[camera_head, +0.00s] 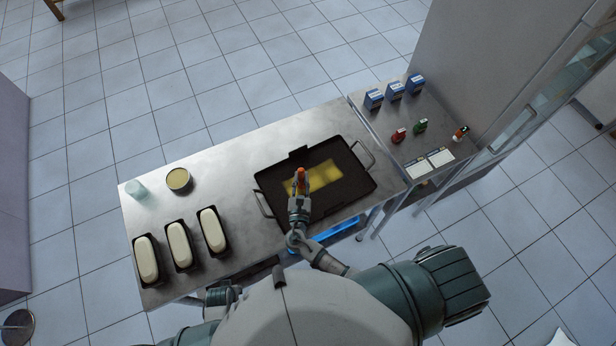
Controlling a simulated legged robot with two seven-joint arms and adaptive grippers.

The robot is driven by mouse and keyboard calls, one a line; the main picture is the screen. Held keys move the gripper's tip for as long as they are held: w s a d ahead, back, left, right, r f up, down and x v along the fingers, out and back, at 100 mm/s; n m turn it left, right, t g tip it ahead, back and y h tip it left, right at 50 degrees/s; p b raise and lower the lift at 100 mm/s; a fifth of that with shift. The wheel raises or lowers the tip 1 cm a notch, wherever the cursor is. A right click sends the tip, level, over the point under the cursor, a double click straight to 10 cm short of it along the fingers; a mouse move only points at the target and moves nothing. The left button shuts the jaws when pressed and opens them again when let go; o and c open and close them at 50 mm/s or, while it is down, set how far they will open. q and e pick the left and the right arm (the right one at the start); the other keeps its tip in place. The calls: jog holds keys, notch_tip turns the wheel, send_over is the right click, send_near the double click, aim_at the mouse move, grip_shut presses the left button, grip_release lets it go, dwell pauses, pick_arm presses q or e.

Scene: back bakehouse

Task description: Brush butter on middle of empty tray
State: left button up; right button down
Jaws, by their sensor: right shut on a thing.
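The dark tray (347,200) with wire handles lies on the metal table. A yellow butter patch (327,174) covers part of its middle. A round tin (178,180) with yellowish content, which looks like butter, stands at the table's left back. My left arm shows low at the left, but its gripper cannot be made out.
Blue boxes (395,91), small bottles (420,126) and a white card (429,164) are on the right counter.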

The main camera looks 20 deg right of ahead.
jog(key=shift+s+a, duration=0.2)
jog(key=shift+a, duration=1.85)
jog(key=shift+s+a+b, duration=0.2)
jog(key=shift+a+b, duration=0.4)
jog(key=shift+a, duration=1.05)
jog(key=shift+r, duration=0.1)
notch_tip(320, 180, up, 6)
jog(key=p, duration=0.6)
jog(key=shift+s+r, duration=0.1)
jog(key=shift+s, duration=0.05)
notch_tip(320, 180, up, 3)
jog(key=p, duration=0.2)
jog(key=shift+p, duration=0.4)
jog(key=shift+f, duration=0.2)
